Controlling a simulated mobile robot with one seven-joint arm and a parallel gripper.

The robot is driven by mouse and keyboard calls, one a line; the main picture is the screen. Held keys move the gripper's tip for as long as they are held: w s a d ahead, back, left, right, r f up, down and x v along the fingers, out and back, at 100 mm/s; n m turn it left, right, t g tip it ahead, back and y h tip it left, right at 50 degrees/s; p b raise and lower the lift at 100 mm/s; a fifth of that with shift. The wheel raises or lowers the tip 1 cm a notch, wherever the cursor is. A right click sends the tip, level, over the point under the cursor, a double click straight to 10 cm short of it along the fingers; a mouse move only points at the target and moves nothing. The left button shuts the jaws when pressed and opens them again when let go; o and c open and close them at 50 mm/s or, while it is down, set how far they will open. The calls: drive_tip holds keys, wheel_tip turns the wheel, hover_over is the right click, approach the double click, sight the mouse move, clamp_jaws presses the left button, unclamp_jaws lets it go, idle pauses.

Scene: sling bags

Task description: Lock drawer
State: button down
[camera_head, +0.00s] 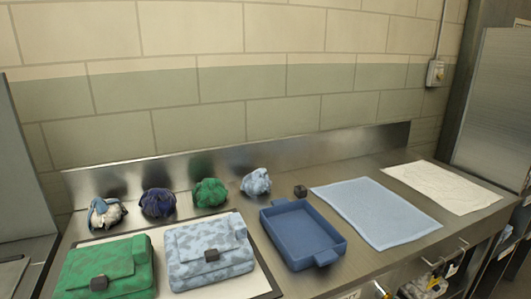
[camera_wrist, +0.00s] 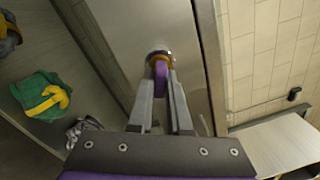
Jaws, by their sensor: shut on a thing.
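My gripper (camera_wrist: 160,82) is shut on a purple key (camera_wrist: 161,76) in the wrist view. The key stands upright between the two fingers. Its far end meets a round brass-coloured lock (camera_wrist: 158,55) on a grey metal front (camera_wrist: 150,25). The fingers hide part of the key, and I cannot tell how deep it sits or how far it is turned. In the head view a metal bar handle (camera_head: 447,253) shows under the counter's front edge at the lower right. My gripper cannot be made out there.
The steel counter (camera_head: 360,168) carries a blue tray (camera_head: 275,218), a blue cloth (camera_head: 375,212), a white cloth (camera_head: 440,186), a green bag (camera_head: 120,255), a pale blue bag (camera_head: 205,240) and several crumpled bundles. In the wrist view a green bag with yellow strap (camera_wrist: 35,92) lies at the left.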

drive_tip(key=shift+n, duration=1.2)
drive_tip(key=shift+b, duration=0.3)
drive_tip(key=shift+f+n, duration=0.1)
drive_tip(key=shift+n, duration=0.5)
drive_tip(key=c, duration=1.3)
unclamp_jaws()
drive_tip(key=shift+n+b, duration=0.3)
drive_tip(key=shift+n, duration=0.2)
drive_tip(key=o, duration=0.5)
drive_tip(key=shift+o, duration=0.2)
drive_tip(key=o, duration=0.6)
drive_tip(key=shift+o, duration=0.2)
